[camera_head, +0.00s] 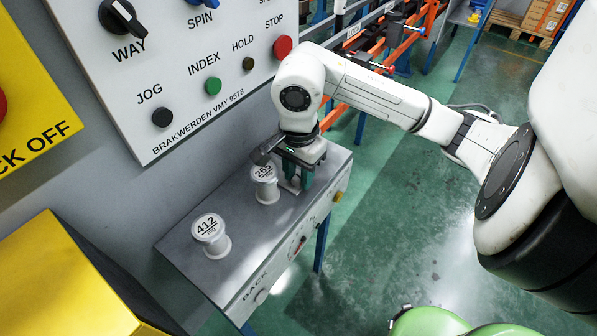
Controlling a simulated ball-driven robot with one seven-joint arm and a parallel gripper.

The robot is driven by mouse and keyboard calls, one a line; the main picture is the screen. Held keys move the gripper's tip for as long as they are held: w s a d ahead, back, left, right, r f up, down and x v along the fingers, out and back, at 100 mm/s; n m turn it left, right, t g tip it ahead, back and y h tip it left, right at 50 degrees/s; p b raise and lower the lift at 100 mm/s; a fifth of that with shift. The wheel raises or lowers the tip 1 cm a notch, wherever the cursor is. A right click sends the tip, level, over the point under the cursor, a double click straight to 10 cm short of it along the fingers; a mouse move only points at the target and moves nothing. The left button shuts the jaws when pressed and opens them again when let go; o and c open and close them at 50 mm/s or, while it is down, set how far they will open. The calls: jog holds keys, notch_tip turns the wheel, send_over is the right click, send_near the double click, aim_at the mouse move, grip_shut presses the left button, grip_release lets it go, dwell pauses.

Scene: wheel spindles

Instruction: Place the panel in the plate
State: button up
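My gripper (295,178) points down over the far right end of a grey-topped bench unit. Its two dark green fingers stand apart, close to the top. A small pale piece shows low between them, too small to make out, and I cannot tell if the fingers touch it. A white spindle marked 265 (265,190) stands upright just left of my gripper. A second white spindle, marked 412 (216,243), stands upright nearer the front left. I cannot pick out for sure which thing is the panel or the plate.
The bench unit (190,262) has buttons along its front face. A wall control board (185,115) with knobs and buttons rises behind it. A yellow box (60,285) stands at lower left. Orange and blue racks (385,60) are behind. Green floor (400,220) lies open at right.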

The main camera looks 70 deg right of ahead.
jog(key=shift+o, duration=1.3)
